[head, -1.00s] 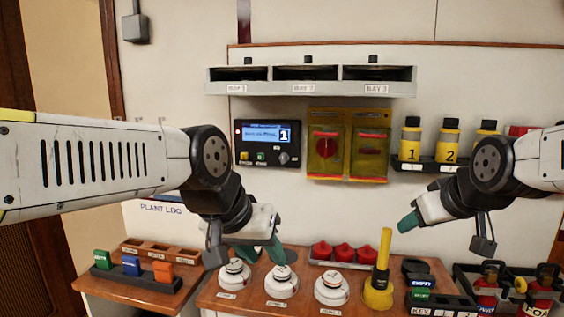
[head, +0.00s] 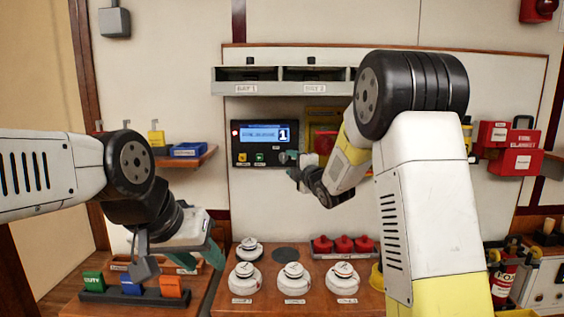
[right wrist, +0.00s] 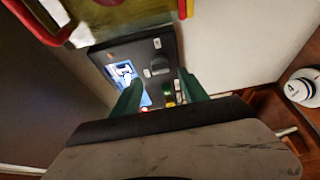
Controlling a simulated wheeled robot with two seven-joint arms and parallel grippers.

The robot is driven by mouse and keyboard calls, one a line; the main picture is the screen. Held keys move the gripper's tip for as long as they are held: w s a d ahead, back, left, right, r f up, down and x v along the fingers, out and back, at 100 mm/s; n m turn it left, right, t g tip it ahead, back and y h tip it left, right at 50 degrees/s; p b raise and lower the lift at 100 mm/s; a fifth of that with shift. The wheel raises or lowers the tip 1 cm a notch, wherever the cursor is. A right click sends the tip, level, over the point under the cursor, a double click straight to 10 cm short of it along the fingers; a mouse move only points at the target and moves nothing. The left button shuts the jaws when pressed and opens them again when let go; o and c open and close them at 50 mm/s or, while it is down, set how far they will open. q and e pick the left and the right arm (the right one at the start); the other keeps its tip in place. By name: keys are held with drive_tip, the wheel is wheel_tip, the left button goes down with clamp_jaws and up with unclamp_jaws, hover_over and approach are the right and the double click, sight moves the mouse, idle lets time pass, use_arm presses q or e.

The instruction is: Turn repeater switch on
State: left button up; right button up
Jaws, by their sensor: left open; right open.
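The dark repeater panel (head: 262,134) is on the wall, with a lit blue screen reading 1 and small yellow and green buttons below it. My right gripper (head: 290,160) is open at the panel's lower right corner and covers its grey switch in the head view. In the right wrist view, the panel (right wrist: 115,50) lies beyond the open green fingers (right wrist: 160,82), and a grey switch knob (right wrist: 158,66) shows between them. Contact cannot be told. My left gripper (head: 200,258) is open and empty at the lower left, above the bench.
A grey bay shelf (head: 265,88) hangs above. White detectors (head: 293,279) and red knobs (head: 343,244) stand on the bench. Coloured blocks (head: 131,284) sit in a rack at lower left.

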sight(285, 159)
drive_tip(key=x, duration=0.5)
drive_tip(key=shift+w, duration=0.1)
clamp_jaws()
